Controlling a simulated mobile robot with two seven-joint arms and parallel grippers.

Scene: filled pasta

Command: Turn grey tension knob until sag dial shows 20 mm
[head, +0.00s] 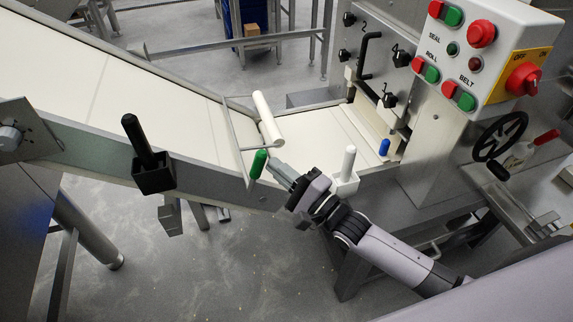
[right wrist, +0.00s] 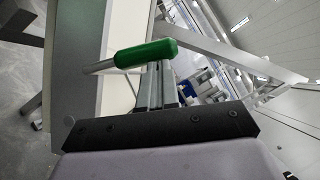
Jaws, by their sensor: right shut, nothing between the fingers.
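A round grey knob (head: 10,138) sits on a dark grey plate at the far left edge of the head view, beside the conveyor's side rail. It looks like the tension knob, but no marking is readable. I cannot make out a sag dial. My right gripper (head: 273,163) is shut and empty by the conveyor's edge, far to the right of the knob. Its tips are close to a green handle (head: 258,164), which also shows just beyond the fingers in the right wrist view (right wrist: 146,53). I cannot tell whether they touch. My left gripper is not in view.
The cream belt (head: 110,85) slopes down from upper left to a white roller (head: 268,118). A control box (head: 485,55) and black handwheel (head: 500,137) are at right. The front floor is clear.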

